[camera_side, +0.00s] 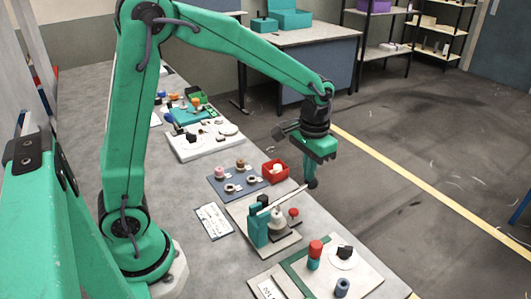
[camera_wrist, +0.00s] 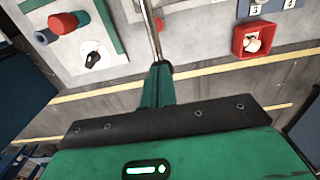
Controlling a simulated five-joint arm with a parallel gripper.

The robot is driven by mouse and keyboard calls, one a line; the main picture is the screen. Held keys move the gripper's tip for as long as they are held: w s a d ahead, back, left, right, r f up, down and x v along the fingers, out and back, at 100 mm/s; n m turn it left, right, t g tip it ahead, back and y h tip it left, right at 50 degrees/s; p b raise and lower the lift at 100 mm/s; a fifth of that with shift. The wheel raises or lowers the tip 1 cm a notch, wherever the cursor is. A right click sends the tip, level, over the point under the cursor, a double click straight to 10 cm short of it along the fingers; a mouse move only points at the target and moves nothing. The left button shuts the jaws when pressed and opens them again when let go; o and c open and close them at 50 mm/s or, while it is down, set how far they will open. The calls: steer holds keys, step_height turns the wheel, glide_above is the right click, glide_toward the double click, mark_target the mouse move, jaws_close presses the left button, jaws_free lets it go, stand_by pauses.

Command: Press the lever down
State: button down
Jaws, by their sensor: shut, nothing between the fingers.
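The lever (camera_side: 284,200) is a slim silver bar in the side view. It slopes up to the right from a teal block (camera_side: 258,229) on a light base plate. My gripper (camera_side: 311,182) points down with shut, empty fingers, its dark tip at the lever's raised far end. In the wrist view the lever (camera_wrist: 151,28) runs from the top edge to the tip of my gripper (camera_wrist: 161,68). The fingers overlap the bar's end there, so I cannot tell whether they touch it or stand just above or beside it.
A red bin (camera_side: 275,172) stands behind the lever, near a blue-grey board (camera_side: 217,180) with small parts. A board with a red-topped teal cylinder (camera_side: 315,255) and a black knob (camera_side: 345,252) lies in front. Open floor is right of the table.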

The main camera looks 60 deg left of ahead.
steer(key=shift+s+f, duration=0.1)
steer(key=shift+f, duration=0.65)
steer(key=shift+r, duration=3.05)
steer(key=shift+r, duration=0.1)
steer(key=shift+s+a+r, duration=0.15)
steer(key=shift+s+r, duration=0.25)
steer(key=s+a+r+t, duration=0.2)
steer(key=s, duration=0.6)
steer(key=s+a+r+t, duration=0.1)
steer(key=s+r+t, duration=0.2)
steer(key=s, duration=0.6)
steer(key=shift+a+t, duration=0.3)
steer(key=shift+a, duration=0.05)
